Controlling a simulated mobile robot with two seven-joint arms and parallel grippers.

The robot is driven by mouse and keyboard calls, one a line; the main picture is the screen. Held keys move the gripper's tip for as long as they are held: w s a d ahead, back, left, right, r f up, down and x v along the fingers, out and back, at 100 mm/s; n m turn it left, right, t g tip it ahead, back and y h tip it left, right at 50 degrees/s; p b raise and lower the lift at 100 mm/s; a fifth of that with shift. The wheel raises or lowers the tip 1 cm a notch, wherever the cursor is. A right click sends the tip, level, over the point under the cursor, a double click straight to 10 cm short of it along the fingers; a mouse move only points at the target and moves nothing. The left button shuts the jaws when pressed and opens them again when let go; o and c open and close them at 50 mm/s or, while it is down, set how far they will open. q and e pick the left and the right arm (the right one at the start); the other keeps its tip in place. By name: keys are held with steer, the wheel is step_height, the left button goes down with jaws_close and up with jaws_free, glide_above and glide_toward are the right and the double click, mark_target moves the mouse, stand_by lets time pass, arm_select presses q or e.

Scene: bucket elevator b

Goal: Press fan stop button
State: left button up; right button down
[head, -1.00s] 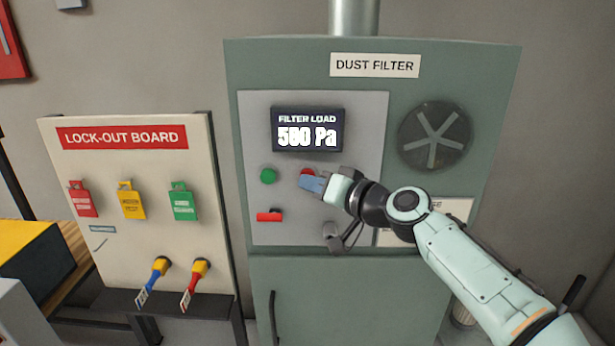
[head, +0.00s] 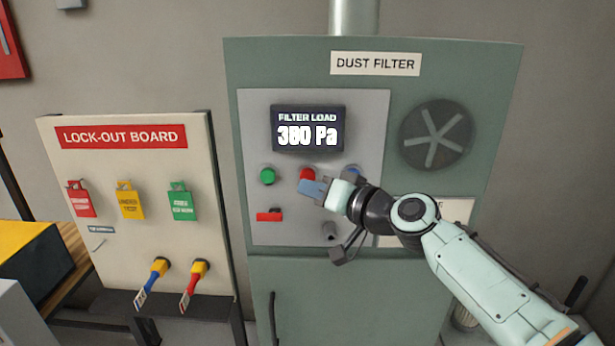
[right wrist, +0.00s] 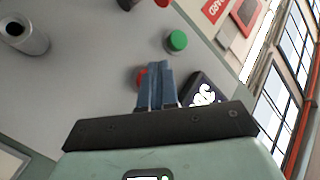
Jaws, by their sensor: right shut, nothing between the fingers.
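The dust filter panel (head: 257,130) has a red button (head: 307,174) between a green button (head: 267,177) and a blue button (head: 352,170). The task's fan stop button carries no readable label; the red one is closest to my gripper. My right gripper (head: 312,188) is shut and empty, its blue-grey fingertips just below the red button in the head view. In the right wrist view, the fingers (right wrist: 155,85) partly cover the red button (right wrist: 141,76), and the green button (right wrist: 177,40) is clear. I cannot tell whether the fingertips touch the panel. My left gripper is out of view.
A display (head: 308,130) reads filter load, about 380 Pa, with blurred digits. A fan (head: 437,135) is at the panel's right. A red switch (head: 268,216) and a grey knob (head: 329,231) sit below. A lock-out board (head: 125,220) stands to the left.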

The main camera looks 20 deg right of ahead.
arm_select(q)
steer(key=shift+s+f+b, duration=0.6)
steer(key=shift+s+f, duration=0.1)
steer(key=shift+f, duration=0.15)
arm_select(e)
steer(key=s, duration=0.2)
steer(key=s+a, duration=0.1)
steer(key=s, duration=0.2)
steer(key=shift+s+a, duration=0.3)
steer(key=shift+s, duration=0.05)
steer(key=shift+f, duration=0.1)
